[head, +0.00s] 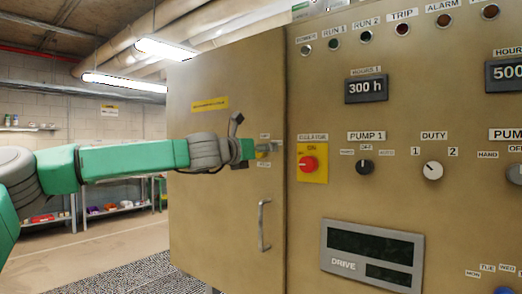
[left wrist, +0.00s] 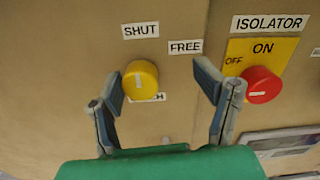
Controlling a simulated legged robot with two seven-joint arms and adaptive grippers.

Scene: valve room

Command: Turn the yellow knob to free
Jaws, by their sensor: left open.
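The yellow knob (left wrist: 140,80) is on the tan cabinet door in the left wrist view. A white mark on it runs nearly up and down. A SHUT label (left wrist: 140,30) is above it, a FREE label (left wrist: 185,47) is to its upper right, and a partly hidden label is below. My left gripper (left wrist: 160,84) is open, its fingers spread on either side of the knob, the left finger nearer to it. I cannot tell whether they touch. In the head view the left gripper (head: 268,147) is at the door's right edge and mostly hides the knob. My right gripper is not in view.
The red isolator switch (left wrist: 262,85) on its yellow plate is close to the right finger; it also shows in the head view (head: 307,164). A door handle (head: 263,225) is below the gripper. More dials, lamps and a drive display (head: 372,255) fill the panel at right.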

